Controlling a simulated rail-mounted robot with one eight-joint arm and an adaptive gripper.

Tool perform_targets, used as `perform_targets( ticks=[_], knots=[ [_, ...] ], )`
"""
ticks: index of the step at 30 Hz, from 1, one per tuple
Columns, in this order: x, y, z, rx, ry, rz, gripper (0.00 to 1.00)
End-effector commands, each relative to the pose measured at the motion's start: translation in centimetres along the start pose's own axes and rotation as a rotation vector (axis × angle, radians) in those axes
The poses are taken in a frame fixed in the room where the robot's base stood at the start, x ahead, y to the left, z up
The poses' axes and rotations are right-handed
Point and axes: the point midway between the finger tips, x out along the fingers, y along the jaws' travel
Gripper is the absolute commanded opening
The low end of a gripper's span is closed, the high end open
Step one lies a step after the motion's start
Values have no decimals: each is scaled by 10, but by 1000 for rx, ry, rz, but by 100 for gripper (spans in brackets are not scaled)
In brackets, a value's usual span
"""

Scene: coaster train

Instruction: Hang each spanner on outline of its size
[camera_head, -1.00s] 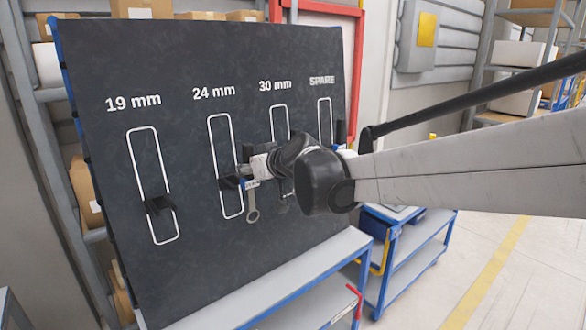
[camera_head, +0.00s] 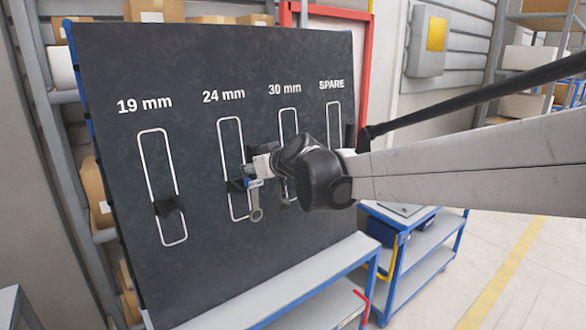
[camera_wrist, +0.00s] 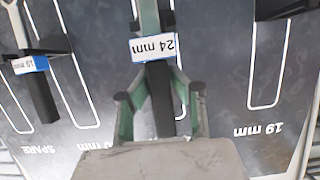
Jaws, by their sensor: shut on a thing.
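My gripper (camera_head: 250,170) is at the pegboard (camera_head: 205,75), in front of the 24 mm outline (camera_head: 222,150). It is shut on a spanner with a white and blue label (camera_head: 255,183). I cannot tell whether the spanner is on the peg. Another spanner with a blue and white label (camera_wrist: 30,65) is at a peg to the left in the wrist view; its size is unclear. The 19 mm peg (camera_head: 168,207) is bare.
The 30 mm outline (camera_head: 289,115) is partly hidden by my wrist. The SPARE outline (camera_head: 333,110) is at the right. A grey shelf with blue edges (camera_head: 300,275) stands below the board, and a blue cart (camera_head: 425,240) stands at the right.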

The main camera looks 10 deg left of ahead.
Motion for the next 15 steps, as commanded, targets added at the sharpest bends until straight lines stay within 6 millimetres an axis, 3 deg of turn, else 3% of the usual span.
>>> perform_targets(
  ticks=[15],
  knots=[
    [12, 0, -5, 1, 1, -1, 0]
  ],
)
